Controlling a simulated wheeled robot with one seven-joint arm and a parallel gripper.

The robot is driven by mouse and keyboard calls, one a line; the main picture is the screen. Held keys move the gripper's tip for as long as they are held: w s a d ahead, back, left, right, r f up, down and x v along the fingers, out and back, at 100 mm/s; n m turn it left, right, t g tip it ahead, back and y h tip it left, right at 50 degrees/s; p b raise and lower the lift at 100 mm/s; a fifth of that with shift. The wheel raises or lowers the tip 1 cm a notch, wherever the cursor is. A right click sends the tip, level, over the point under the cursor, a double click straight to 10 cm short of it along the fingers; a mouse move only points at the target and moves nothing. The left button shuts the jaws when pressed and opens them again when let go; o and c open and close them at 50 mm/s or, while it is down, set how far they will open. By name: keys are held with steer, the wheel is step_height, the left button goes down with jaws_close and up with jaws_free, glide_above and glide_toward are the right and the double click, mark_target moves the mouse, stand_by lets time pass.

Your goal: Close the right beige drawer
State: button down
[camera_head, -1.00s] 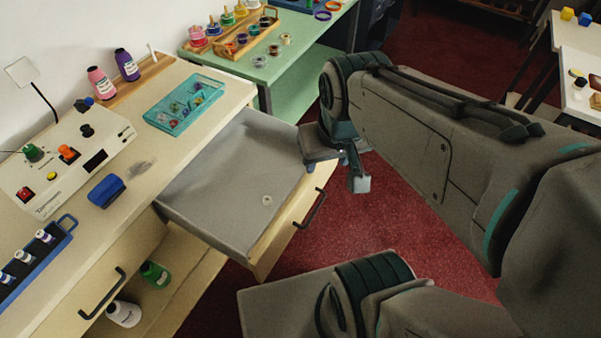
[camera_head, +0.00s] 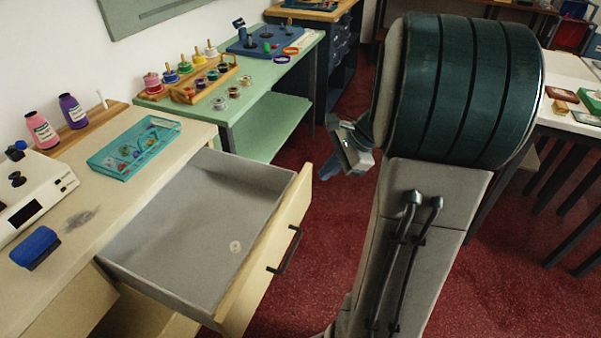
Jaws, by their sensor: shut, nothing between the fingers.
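The right beige drawer (camera_head: 262,262) stands pulled out from the beige counter (camera_head: 185,140). Its grey inside is open to view, with one small pale round piece (camera_head: 235,246) on its floor. A dark bar handle (camera_head: 287,250) is on its front. My gripper (camera_head: 330,167) is to the right of the drawer's far corner, over the red floor and apart from the drawer front. It is shut and empty. My own arm hides part of its wrist.
A teal tray (camera_head: 134,148), a blue block-like item (camera_head: 35,248) and a white control box (camera_head: 32,205) sit on the counter. A green table (camera_head: 262,95) with spools stands behind. Red floor (camera_head: 325,225) is clear between drawer and arm.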

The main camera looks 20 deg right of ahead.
steer(key=w+d+f+m+t+y+b, duration=0.1)
steer(key=w+d+f+m+t+b, duration=0.25)
steer(key=d+f+m, duration=0.7)
steer(key=w+a+f+n+b, duration=0.2)
steer(key=w+a+f, duration=0.3)
steer(key=w+a, duration=0.1)
steer(key=shift+w+a+f, duration=0.25)
steer(key=shift+w+f, duration=0.1)
steer(key=shift+w, duration=0.25)
steer(key=shift+g, duration=0.25)
